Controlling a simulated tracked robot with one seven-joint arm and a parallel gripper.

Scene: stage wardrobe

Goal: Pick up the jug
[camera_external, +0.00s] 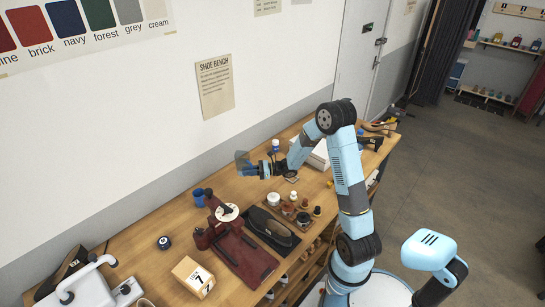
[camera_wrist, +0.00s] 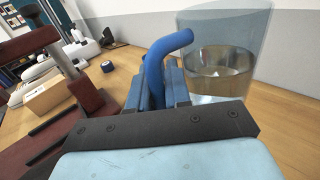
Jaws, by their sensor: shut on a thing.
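The jug (camera_external: 243,158) is see-through with a blue handle, and stands out beyond my gripper at the wall side of the bench. In the wrist view the jug (camera_wrist: 232,65) is upright and partly filled with a clear liquid. My gripper (camera_external: 262,169) is shut on the jug's blue handle; in the wrist view the handle's curved top (camera_wrist: 170,43) rises between the fingers. The jug's lower part is partly hidden by my gripper in the wrist view, so I cannot tell whether its base touches the bench.
The wooden bench (camera_external: 135,262) holds a maroon clamp-like stand (camera_external: 205,238), a dark brush-like item (camera_external: 272,230), a tray with small jars, a cardboard box (camera_external: 190,277) and a blue tape roll (camera_external: 164,243). A white box (camera_external: 319,155) lies behind my arm. The wall (camera_external: 150,130) runs close behind.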

